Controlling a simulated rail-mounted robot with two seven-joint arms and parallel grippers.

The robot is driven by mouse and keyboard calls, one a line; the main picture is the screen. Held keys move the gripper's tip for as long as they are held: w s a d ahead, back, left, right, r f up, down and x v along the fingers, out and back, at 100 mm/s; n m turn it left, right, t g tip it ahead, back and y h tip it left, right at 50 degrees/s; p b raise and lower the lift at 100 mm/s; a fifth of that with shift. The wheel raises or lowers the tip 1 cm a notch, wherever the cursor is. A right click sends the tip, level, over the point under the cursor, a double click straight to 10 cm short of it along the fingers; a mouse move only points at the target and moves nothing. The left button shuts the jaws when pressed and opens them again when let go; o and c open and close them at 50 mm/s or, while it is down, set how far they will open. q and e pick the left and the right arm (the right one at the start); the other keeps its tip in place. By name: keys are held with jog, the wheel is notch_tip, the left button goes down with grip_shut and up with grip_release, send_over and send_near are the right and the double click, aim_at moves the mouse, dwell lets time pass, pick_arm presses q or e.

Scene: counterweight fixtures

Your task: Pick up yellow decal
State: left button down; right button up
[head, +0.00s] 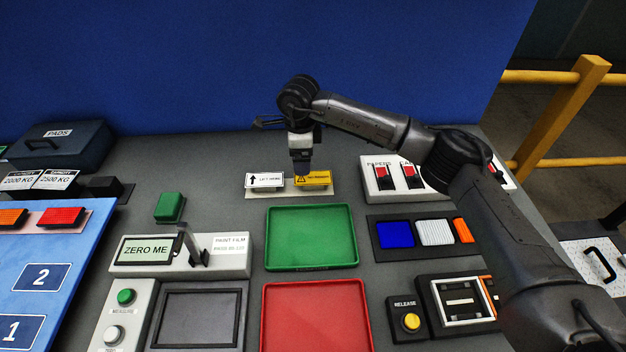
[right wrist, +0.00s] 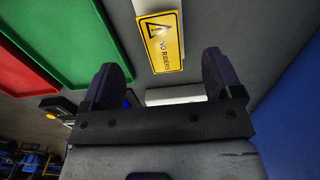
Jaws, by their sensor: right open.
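The yellow decal (head: 318,179) has a black border and a warning triangle. It stands beside a white "LIFT HERE" decal (head: 265,181) on a pale holder (head: 290,194) behind the green tray. In the right wrist view the yellow decal (right wrist: 163,42) reads "NO RIDERS" and lies ahead of my fingers. My right gripper (head: 302,170) points down at the decal's left part, hiding a little of it. In the right wrist view my right gripper (right wrist: 168,75) is open, with nothing between its fingers. I cannot tell the exact gap to the decal. My left gripper is out of view.
A green tray (head: 311,237) and a red tray (head: 316,318) lie in front. A white switch panel (head: 377,196) stands to the right, above a panel of coloured blocks (head: 376,251). A blue wall (head: 200,60) rises behind.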

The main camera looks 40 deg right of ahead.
aim_at(304, 178)
jog(key=shift+f, duration=0.85)
notch_tip(304, 178, down, 5)
jog(key=shift+s+d+r+b, duration=0.15)
jog(key=shift+r+b, duration=0.05)
jog(key=shift+b, duration=0.6)
jog(key=shift+f, duration=0.1)
jog(key=shift+f, duration=0.25)
jog(key=shift+c, duration=0.3)
jog(key=c, duration=0.9)
jog(key=shift+c, duration=0.2)
jog(key=shift+r, duration=0.15)
